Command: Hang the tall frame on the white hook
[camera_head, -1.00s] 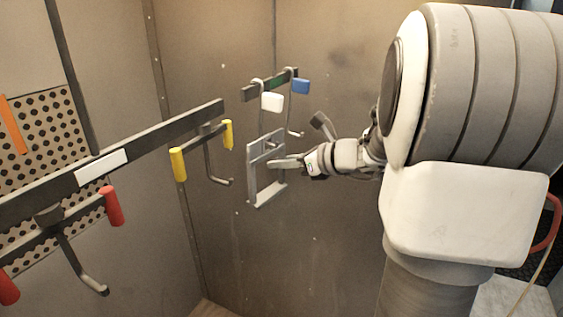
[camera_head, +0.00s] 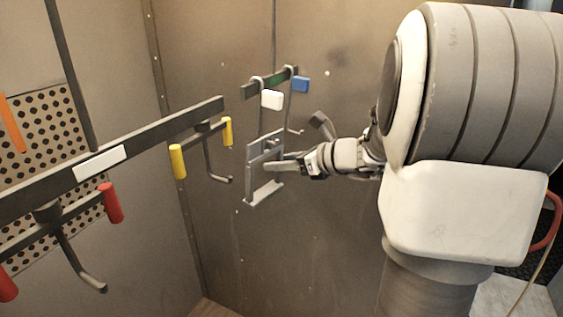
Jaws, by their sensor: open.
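The tall grey frame (camera_head: 251,170) is upright and slightly tilted, below the white-tagged hook on the far rack. The white hook's tag (camera_head: 272,99) is plain to see. Its lower end is hidden by or merges with the frame's top, so I cannot tell whether the frame's top bar rests in it. I cannot tell whether the finger touches the frame.
A blue-tagged hook (camera_head: 300,85) hangs just right on the same short bar (camera_head: 264,85). A long bar (camera_head: 150,143) at left carries yellow-ended (camera_head: 178,162) and red-ended (camera_head: 111,203) hooks. The wall below the frame is clear.

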